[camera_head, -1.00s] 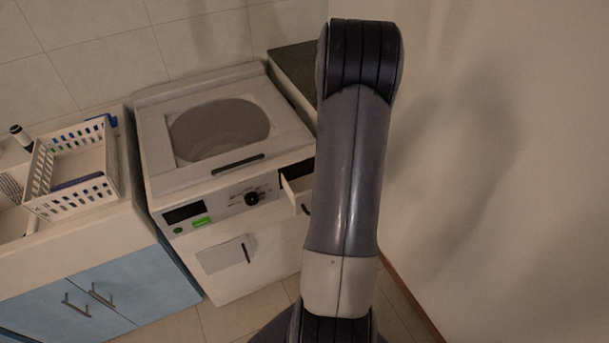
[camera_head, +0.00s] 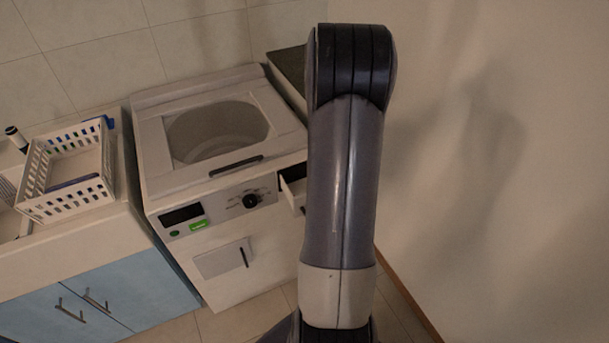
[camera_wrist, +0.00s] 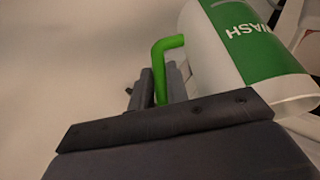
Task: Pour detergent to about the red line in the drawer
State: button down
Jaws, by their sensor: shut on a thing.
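The detergent container (camera_wrist: 218,75) is a white vessel with a green label reading "WASH" and a green handle (camera_wrist: 160,58). It shows at the upper right of the wrist view and looks tilted there. My gripper (camera_wrist: 156,88) is shut on the green handle. In the head view my arm hides both gripper and container. The small drawer (camera_head: 298,193) is pulled out at the right of the white washing machine's (camera_head: 225,265) front, partly behind my arm. The red line is not visible, and the drawer's inside is mostly dark.
The washing machine's round top window (camera_head: 218,130) is at the middle left. A white basket (camera_head: 68,205) stands on the counter (camera_head: 110,222) to its left, above blue cabinet doors (camera_head: 135,295). A bare wall (camera_head: 500,180) stands close on the right of my arm.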

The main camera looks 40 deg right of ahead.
jog(key=shift+w+a+r+g+h+b, duration=0.35)
jog(key=shift+a+h+b, duration=0.35)
jog(key=shift+b, duration=0.6)
dwell(2.0)
jog(key=shift+w+a+r+n+h, duration=0.3)
jog(key=shift+r+n+h, duration=0.1)
jog(key=shift+r+h, duration=0.2)
dwell(3.1)
jog(key=shift+s+f, duration=0.1)
